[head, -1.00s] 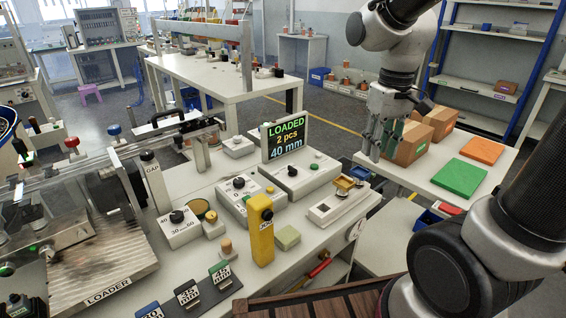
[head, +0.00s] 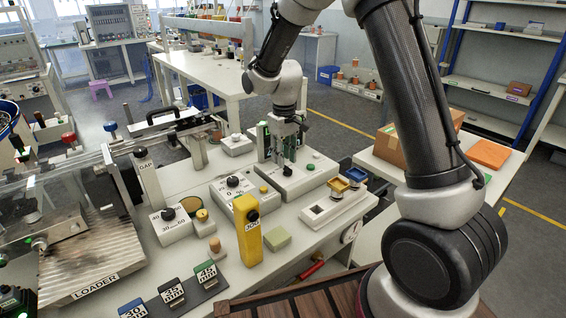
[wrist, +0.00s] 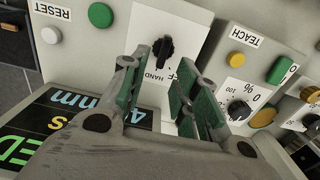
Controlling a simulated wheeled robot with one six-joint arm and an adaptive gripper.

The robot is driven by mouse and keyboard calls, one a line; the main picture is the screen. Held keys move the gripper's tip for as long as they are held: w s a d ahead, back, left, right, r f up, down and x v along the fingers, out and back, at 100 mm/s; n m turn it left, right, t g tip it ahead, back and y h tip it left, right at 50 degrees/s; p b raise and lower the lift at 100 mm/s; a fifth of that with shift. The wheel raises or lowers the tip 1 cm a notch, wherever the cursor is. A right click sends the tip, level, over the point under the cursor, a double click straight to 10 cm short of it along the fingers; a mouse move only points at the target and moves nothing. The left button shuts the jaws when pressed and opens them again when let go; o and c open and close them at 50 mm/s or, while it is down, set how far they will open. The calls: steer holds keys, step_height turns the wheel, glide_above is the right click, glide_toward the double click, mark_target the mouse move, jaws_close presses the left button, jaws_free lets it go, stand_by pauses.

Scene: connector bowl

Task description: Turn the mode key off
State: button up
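The mode key is a black rotary knob on a white control box. It stands on the white label plate in the wrist view (wrist: 162,48), with "HAND" and a partly hidden "FF" printed near it. In the head view the knob (head: 287,170) sits on the box (head: 300,183), just below the fingers. My gripper (head: 285,156) is above this box, pointing down. In the wrist view my gripper (wrist: 157,75) has its green-padded fingers spread apart, empty, with the knob ahead between the fingertips. I cannot tell the exact gap to the knob.
The display screen (wrist: 75,115) is close beside the fingers. A TEACH box (head: 238,197) with a dial stands to the left, and a yellow post (head: 248,235) in front. A tray with yellow and blue cups (head: 338,203) lies to the right.

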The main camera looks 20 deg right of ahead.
mark_target(288, 171)
steer(key=shift+f, duration=1.3)
jaws_close()
steer(key=shift+n, duration=0.3)
steer(key=n, duration=0.3)
steer(key=shift+s+a+n, duration=0.2)
steer(key=shift+a+n, duration=0.05)
steer(key=shift+n, duration=0.05)
steer(key=shift+s+a+n, duration=0.1)
steer(key=shift+s+n, duration=0.05)
steer(key=shift+n, duration=1)
steer(key=shift+s+a+n, duration=0.1)
steer(key=shift+n, duration=1.05)
